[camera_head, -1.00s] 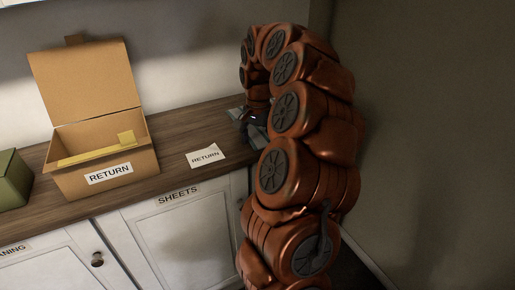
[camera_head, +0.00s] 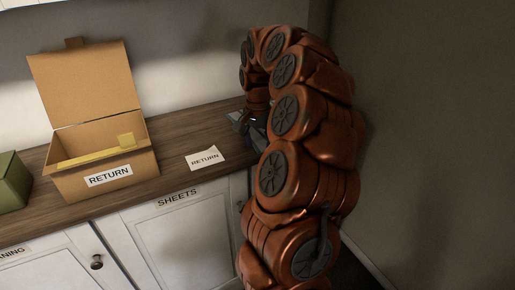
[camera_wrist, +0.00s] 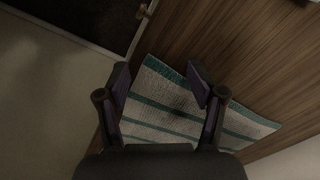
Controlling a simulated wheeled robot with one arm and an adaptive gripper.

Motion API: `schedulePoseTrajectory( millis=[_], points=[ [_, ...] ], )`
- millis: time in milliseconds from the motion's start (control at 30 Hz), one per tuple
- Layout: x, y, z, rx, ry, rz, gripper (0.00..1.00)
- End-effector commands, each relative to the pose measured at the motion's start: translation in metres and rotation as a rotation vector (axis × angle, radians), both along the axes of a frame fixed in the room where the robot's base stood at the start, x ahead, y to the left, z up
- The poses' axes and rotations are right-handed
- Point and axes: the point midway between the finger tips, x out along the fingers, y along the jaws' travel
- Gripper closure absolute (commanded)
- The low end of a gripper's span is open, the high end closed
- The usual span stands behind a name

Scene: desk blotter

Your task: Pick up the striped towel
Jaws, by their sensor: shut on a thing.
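The striped towel (camera_wrist: 160,108), pale with teal stripes, shows in the wrist view on the brown wooden counter, close to its edge. My gripper (camera_wrist: 157,72) has one finger on each side of part of the towel and is shut on it, with the fingers still well apart. In the head view my gripper (camera_head: 243,121) is low at the right end of the counter, mostly behind my arm. The towel cannot be made out in that view.
An open cardboard box (camera_head: 108,176) labelled RETURN stands on the counter (camera_head: 185,136), left of my gripper. A RETURN card (camera_head: 206,158) lies between them. A green box (camera_head: 12,181) is at far left. A wall closes off the right. White cabinets are below.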

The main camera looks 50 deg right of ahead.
Motion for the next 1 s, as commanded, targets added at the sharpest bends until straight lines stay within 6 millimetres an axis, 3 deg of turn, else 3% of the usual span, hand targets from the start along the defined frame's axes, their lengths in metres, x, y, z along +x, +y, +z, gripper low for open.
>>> schedulePoseTrajectory(
  millis=[33,133,267,700,1000],
  points=[
    [0.001,0.001,0.002,0.003,0.0,0.002,0.57],
    [0.001,0.001,0.015,0.003,0.002,0.002,0.88],
    [0.001,0.0,0.038,0.0,-0.002,-0.001,1.0],
    [0.0,-0.001,0.109,-0.001,0.0,-0.001,1.0],
    [0.0,0.0,0.118,0.001,0.0,0.0,1.0]
  ],
)
